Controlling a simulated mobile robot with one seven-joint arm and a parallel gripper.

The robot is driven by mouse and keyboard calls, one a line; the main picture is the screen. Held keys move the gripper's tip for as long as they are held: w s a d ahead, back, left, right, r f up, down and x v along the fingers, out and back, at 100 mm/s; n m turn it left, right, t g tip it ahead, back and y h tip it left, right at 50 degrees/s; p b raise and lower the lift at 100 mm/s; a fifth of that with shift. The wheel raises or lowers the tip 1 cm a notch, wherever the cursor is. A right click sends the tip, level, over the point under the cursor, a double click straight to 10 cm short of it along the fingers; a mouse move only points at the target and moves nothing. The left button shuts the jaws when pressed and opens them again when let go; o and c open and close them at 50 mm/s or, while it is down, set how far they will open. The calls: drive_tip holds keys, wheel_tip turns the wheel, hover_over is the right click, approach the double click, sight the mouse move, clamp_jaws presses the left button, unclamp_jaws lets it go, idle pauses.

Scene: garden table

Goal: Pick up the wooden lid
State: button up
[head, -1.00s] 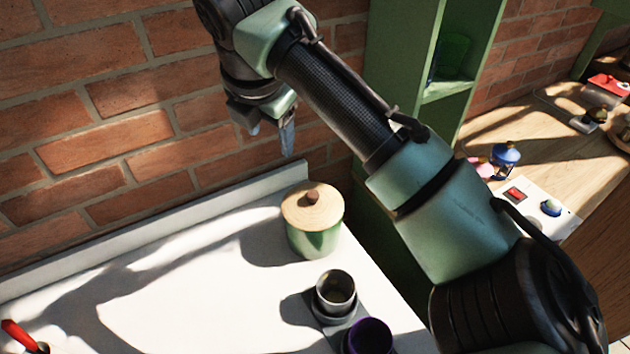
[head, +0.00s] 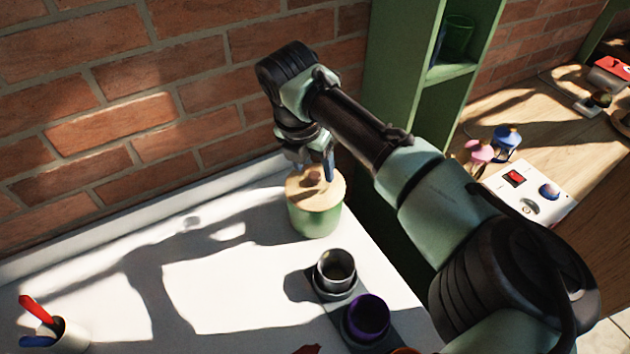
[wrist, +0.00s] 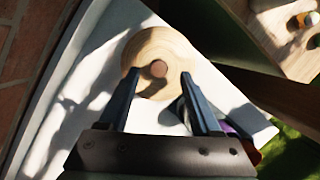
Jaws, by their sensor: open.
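The wooden lid (head: 302,187) is round and pale, with a small brown knob (head: 313,177) in its middle. It sits on a green pot (head: 316,220) at the back right of the white table. In the wrist view the lid (wrist: 178,50) and its knob (wrist: 159,69) show just beyond the fingertips. My gripper (head: 314,172) points down over the lid, close to the knob. In the wrist view my gripper (wrist: 158,76) is open, with a finger on either side of the knob's line. I cannot tell whether the fingers touch the lid.
A grey cup (head: 335,270) and a purple cup (head: 367,317) stand in front of the pot. A holder (head: 70,338) with red and blue handles is at front left. A brick wall (head: 150,90) and green shelf (head: 385,80) stand close behind. The table's middle is clear.

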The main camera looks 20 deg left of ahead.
sight(315, 182)
drive_tip(key=shift+x, duration=1.35)
clamp_jaws()
